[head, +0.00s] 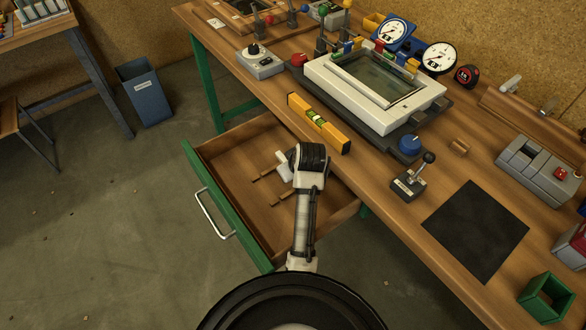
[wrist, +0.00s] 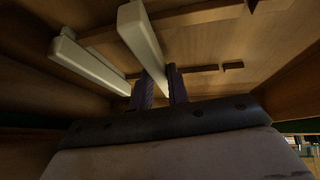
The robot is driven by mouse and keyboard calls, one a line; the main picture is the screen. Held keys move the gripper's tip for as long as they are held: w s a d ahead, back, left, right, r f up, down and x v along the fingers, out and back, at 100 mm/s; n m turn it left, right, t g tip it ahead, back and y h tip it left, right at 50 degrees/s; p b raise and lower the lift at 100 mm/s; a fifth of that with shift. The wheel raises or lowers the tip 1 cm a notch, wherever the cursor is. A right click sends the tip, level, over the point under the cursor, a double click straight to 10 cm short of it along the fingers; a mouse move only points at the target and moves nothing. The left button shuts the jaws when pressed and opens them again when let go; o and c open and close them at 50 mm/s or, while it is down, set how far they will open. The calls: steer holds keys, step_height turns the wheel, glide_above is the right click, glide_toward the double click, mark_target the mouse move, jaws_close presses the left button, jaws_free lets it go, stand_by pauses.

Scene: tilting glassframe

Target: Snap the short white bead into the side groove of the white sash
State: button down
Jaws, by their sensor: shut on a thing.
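The white sash (head: 335,92) lies on a dark fixture on the bench, with its glass pane inside. My gripper (wrist: 162,88) is down in the open drawer (head: 232,152). In the wrist view its fingers are shut on a white bead (wrist: 141,38), which runs out ahead between them. A second white bead (wrist: 88,62) lies to the left, apart from the fingers. In the head view a white piece (head: 283,160) shows beside my wrist, which hides the fingertips. I cannot tell from these views which bead is shorter.
Wooden rails (head: 265,174) cross the drawer floor. The drawer's green front (head: 228,213) and the bench edge surround my arm. A yellow level (head: 318,122) lies on the bench near the sash. A lever box (head: 408,184) and dark mat (head: 475,230) are to the right.

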steer(key=shift+w+r, duration=0.1)
steer(key=shift+r, duration=0.3)
steer(key=s+b, duration=0.1)
steer(key=s+d, duration=0.1)
steer(key=s, duration=0.1)
steer(key=shift+s+d+f+b, duration=0.15)
steer(key=shift+s+b, duration=0.1)
steer(key=shift+b, duration=0.15)
steer(key=shift+s+d+r, duration=0.1)
steer(key=shift+s+r, duration=0.1)
steer(key=shift+r, duration=0.55)
step_height(320, 180, up, 13)
steer(key=p, duration=0.4)
steer(key=shift+f, duration=0.1)
steer(key=shift+s, duration=0.1)
